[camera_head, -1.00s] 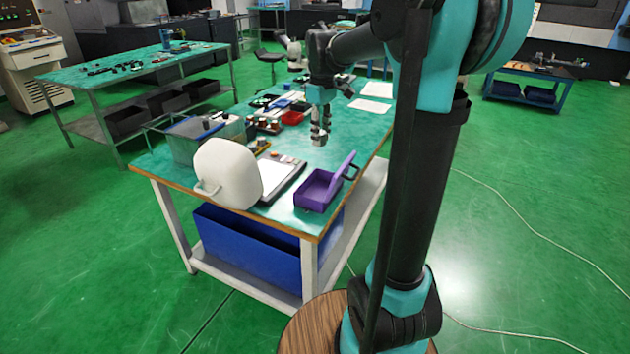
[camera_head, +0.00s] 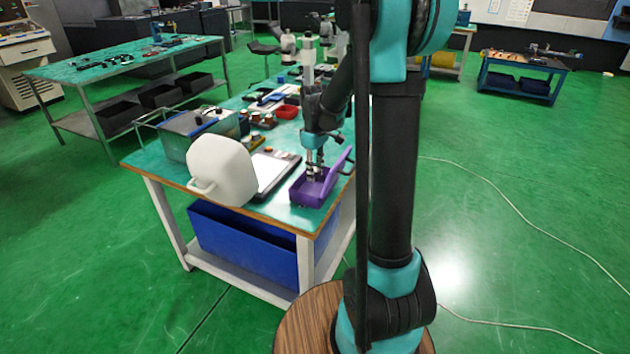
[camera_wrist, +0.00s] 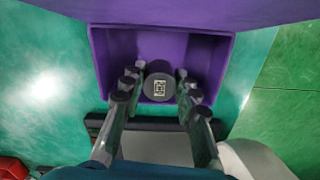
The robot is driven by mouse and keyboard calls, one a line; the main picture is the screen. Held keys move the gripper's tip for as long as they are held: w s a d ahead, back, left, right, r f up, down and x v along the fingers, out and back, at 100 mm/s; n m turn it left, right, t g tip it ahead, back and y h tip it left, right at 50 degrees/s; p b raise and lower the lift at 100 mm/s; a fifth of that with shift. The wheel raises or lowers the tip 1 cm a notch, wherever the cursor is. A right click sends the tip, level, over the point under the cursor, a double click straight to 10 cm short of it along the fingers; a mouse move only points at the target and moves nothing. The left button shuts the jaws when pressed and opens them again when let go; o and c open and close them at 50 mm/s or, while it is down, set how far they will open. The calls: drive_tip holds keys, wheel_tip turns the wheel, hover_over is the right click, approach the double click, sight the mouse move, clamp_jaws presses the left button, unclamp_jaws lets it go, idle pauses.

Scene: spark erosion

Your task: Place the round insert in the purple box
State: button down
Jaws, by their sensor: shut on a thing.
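The purple box (camera_head: 309,193) stands with its lid raised near the front right corner of the teal table. In the wrist view its inside and purple wall (camera_wrist: 103,62) surround the upper part of the fingers. My gripper (camera_head: 315,174) points down into the box opening. In the wrist view my gripper (camera_wrist: 160,84) is shut on the round insert (camera_wrist: 159,87), a dark disc with a square code mark on its top. I cannot tell whether the insert touches the box floor. In the head view the insert is too small to make out.
A white canister (camera_head: 221,170) stands left of the box. A flat tray (camera_head: 272,172) lies between them. A red bin (camera_head: 287,112) and several small parts lie farther back. A grey-blue case (camera_head: 190,130) is at the table's left.

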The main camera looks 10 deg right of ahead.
drive_tip(key=shift+f, duration=1.95)
drive_tip(key=shift+f, duration=0.15)
drive_tip(key=c, duration=1.1)
unclamp_jaws()
drive_tip(key=shift+c, duration=0.2)
wheel_tip(320, 180, up, 12)
drive_tip(key=shift+r, duration=0.2)
